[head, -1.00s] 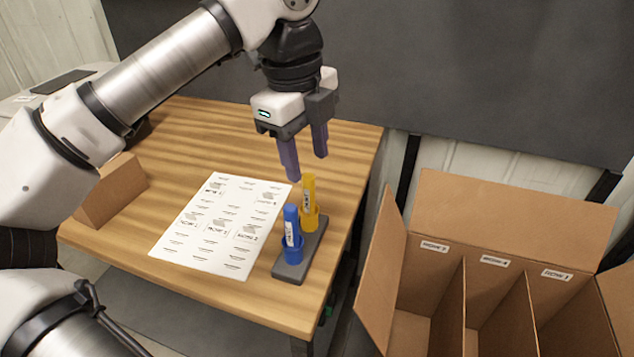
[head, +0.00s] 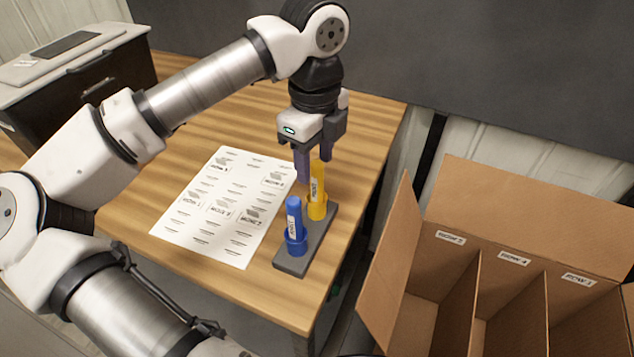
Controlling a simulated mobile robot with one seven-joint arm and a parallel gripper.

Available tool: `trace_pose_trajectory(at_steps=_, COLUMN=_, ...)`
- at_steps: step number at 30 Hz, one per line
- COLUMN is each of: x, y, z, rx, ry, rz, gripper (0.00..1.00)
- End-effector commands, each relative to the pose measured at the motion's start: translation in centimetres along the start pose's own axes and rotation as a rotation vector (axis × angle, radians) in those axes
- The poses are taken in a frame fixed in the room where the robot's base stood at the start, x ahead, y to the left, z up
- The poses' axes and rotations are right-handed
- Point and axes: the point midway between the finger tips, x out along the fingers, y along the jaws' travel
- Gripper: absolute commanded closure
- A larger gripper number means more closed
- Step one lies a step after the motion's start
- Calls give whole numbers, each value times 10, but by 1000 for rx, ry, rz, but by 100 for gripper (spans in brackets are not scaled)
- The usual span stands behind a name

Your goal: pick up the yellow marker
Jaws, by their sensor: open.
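The yellow marker (head: 317,188) stands upright in a yellow cup at the far end of a grey holder (head: 293,266) on the table. My gripper (head: 314,170) is open with its fingers pointing down at the marker's upper part. One finger shows just left of the marker; the other is partly hidden behind its top. I cannot tell whether either finger touches the marker. A blue marker (head: 294,218) stands in a blue cup at the near end of the same holder.
A printed sheet (head: 215,215) lies on the wooden table (head: 190,145) left of the holder. An open cardboard box (head: 392,272) with labelled compartments stands right of the table. A dark wall (head: 500,70) is behind. A dark cabinet (head: 100,85) is at the far left.

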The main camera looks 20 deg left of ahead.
Motion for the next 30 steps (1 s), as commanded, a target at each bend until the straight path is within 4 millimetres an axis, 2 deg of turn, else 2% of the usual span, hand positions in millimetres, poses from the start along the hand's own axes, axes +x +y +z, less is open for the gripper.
trace_pose_trajectory(at_steps=5, x=14, y=-1, z=-2, rx=1, ry=3, rz=1, gripper=53)
trace_pose_trajectory(at_steps=12, x=47, y=-2, z=-3, rx=1, ry=2, rz=1, gripper=53)
trace_pose_trajectory(at_steps=21, x=53, y=-2, z=-2, rx=1, ry=-1, rz=1, gripper=53)
trace_pose_trajectory(at_steps=30, x=53, y=-2, z=-2, rx=1, ry=-1, rz=1, gripper=93)
